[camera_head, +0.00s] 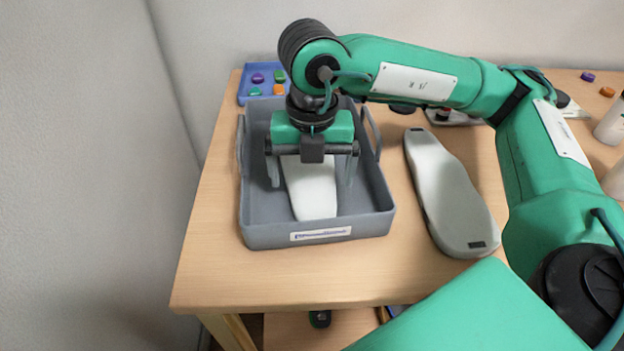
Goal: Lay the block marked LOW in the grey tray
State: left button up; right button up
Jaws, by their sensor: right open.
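The grey tray (375,222) stands on the left part of the table. A pale, insole-shaped block (313,190) lies in it; no LOW mark can be read on it, and its far end is hidden under my gripper. My right gripper (312,178) is open over the tray, its fingers on either side of the pale block. A second insole-shaped block (447,190), grey with a small dark label at its near end, lies on the table right of the tray. I cannot read that label. My left gripper is not in view.
A blue bin (243,88) with small coloured pieces sits behind the tray. White bottles (611,122) stand at the right edge, with small coloured pieces (588,77) behind. My right arm spans the right side. Table in front of the tray is clear.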

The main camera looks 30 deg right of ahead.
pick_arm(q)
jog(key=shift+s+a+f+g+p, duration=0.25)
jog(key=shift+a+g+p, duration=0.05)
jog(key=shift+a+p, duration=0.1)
pick_arm(e)
notch_tip(320, 180, up, 9)
jog(key=shift+r, duration=0.1)
